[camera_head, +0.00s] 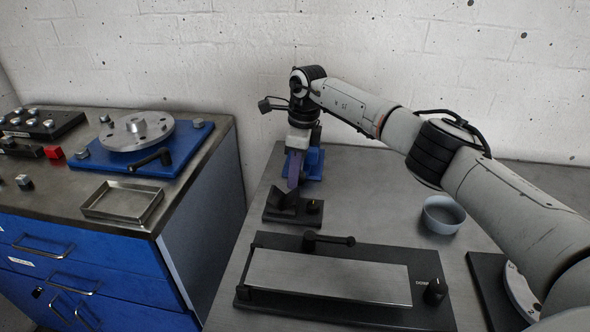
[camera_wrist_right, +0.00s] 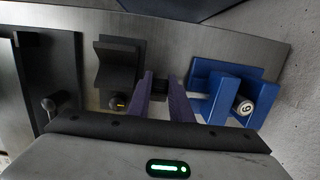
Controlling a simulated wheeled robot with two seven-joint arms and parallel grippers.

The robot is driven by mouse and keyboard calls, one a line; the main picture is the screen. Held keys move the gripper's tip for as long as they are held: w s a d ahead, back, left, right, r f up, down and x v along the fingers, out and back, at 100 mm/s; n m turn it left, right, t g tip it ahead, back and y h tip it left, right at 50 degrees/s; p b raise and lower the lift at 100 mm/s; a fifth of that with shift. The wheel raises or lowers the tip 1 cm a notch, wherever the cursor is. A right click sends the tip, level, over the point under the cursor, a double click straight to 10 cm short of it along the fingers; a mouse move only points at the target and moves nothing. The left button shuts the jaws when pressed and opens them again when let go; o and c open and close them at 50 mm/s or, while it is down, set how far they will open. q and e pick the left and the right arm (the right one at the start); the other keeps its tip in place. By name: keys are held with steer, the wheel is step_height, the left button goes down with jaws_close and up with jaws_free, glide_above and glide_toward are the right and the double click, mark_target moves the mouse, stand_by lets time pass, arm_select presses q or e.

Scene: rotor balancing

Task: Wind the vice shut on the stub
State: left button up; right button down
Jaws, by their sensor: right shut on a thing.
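The blue vice (camera_head: 313,163) stands at the back of the grey table, partly behind my right gripper (camera_head: 294,172). In the right wrist view the vice (camera_wrist_right: 222,92) is at the right. A short round stub (camera_wrist_right: 245,107) with a pale end marked with a figure shows at its jaws. I cannot tell whether both jaws touch it. My right gripper (camera_wrist_right: 164,100) points down just left of the vice, its purple fingers shut on what looks like the vice's handle. The grasped part is mostly hidden between the fingers. My left gripper is not in view.
A black notched block (camera_head: 284,211) stands just in front of the gripper. A long plate fixture (camera_head: 330,277) lies nearer, and a pale bowl (camera_head: 442,214) stands right. The blue cabinet at left carries a metal rotor (camera_head: 136,132) and an empty tray (camera_head: 122,202).

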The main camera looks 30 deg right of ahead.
steer(key=shift+s+a+f, duration=0.2)
steer(key=shift+s+a, duration=0.05)
steer(key=shift+a, duration=0.05)
steer(key=c, duration=1.9)
jaws_free()
steer(key=shift+o, duration=0.2)
steer(key=shift+r, duration=0.1)
steer(key=shift+d+r, duration=0.15)
steer(key=shift+r, duration=0.4)
steer(key=r, duration=0.9)
steer(key=shift+s+d+r, duration=0.1)
steer(key=shift+s+d, duration=0.2)
steer(key=shift+d, duration=0.05)
